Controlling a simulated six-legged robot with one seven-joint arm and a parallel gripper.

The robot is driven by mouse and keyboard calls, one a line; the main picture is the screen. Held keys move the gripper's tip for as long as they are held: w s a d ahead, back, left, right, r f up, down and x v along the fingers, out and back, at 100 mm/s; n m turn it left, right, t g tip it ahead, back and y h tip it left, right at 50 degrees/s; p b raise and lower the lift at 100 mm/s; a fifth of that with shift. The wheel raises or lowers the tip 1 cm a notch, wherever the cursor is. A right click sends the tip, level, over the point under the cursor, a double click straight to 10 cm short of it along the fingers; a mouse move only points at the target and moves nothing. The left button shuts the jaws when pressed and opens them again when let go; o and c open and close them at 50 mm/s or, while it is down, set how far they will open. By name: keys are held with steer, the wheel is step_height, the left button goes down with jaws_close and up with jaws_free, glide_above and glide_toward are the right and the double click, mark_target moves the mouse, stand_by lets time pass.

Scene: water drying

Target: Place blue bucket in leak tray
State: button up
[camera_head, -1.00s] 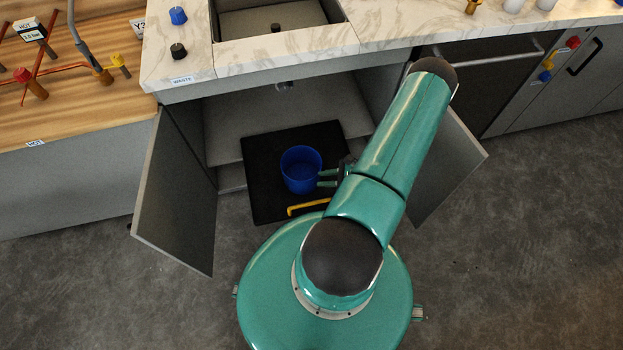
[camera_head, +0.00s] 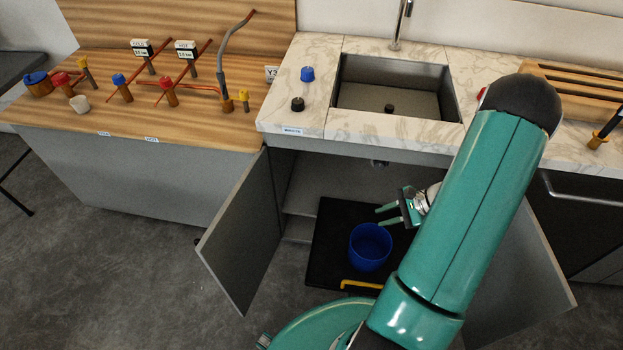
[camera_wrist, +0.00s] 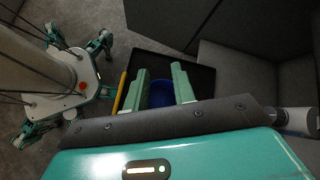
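The blue bucket (camera_head: 370,246) stands upright on the black leak tray (camera_head: 333,222), which lies on the floor of the open cabinet under the sink. The tray has a yellow handle (camera_head: 361,285) at its front edge. My gripper (camera_head: 380,216) is open and empty, just above and behind the bucket, with its fingers apart from it. In the wrist view, the bucket (camera_wrist: 161,93) shows between the two spread green fingers, partly hidden by the gripper body. The tray (camera_wrist: 205,75) shows around it.
Open cabinet doors stand at the left (camera_head: 240,235) and right (camera_head: 525,275) of the opening. The marble counter with a sink (camera_head: 390,85) lies above. A wooden bench (camera_head: 190,125) with pipes and valves stands to the left. Grey floor in front is clear.

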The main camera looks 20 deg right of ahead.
steer(key=w+a+r+n+g+h, duration=0.2)
steer(key=a+r+n, duration=0.4)
steer(key=r, duration=0.5)
steer(key=w+a+r+n+g+h, duration=0.2)
steer(key=a+r+n, duration=0.2)
steer(key=a+r, duration=0.55)
steer(key=s+a+r+n+t+h, duration=0.2)
steer(key=s+a+r+n, duration=0.2)
steer(key=r, duration=0.4)
steer(key=s+a+r+n+t+h, duration=0.2)
steer(key=s+a+r+n, duration=0.3)
steer(key=a+r, duration=0.2)
steer(key=shift+s+r+t, duration=0.3)
steer(key=shift+s+r, duration=0.1)
